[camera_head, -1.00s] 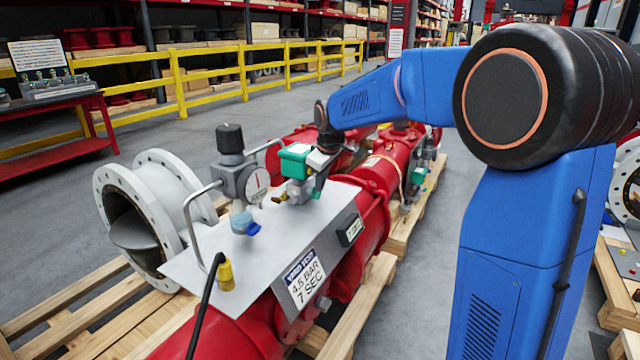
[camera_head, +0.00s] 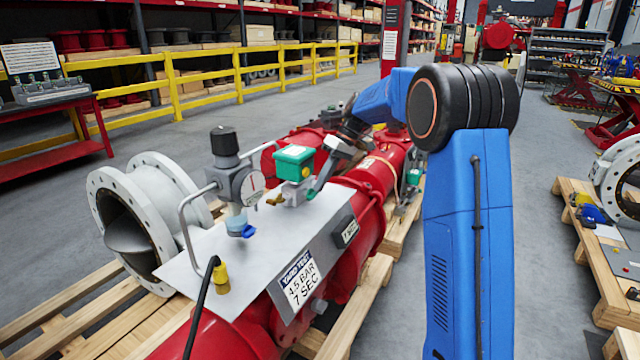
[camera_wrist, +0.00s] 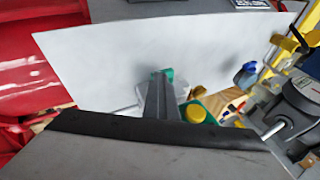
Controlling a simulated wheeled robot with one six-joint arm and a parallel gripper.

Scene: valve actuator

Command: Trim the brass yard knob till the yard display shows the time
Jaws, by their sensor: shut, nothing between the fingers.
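The steel plate (camera_head: 190,265) on the red actuator carries a green-topped valve block (camera_head: 294,160) with a yellow round cap (camera_head: 306,172). A small brass piece (camera_head: 275,200), perhaps the knob, sticks out at the block's lower left. My gripper (camera_head: 314,190) is shut and empty, just right of the block. In the wrist view my gripper (camera_wrist: 160,76) points over the plate, beside the yellow cap (camera_wrist: 195,112); contact cannot be judged. A small dark display box (camera_head: 345,231) is on the plate's sloped front; its digits are too small to read. The sign (camera_head: 298,281) reads YARD TEST, 4.5 BAR, 7 SEC.
A gauge regulator with a black knob (camera_head: 224,141) and a bent metal handle (camera_head: 187,215) stand left of the block. A black hose (camera_head: 203,305) with a yellow fitting rises at the plate's front.

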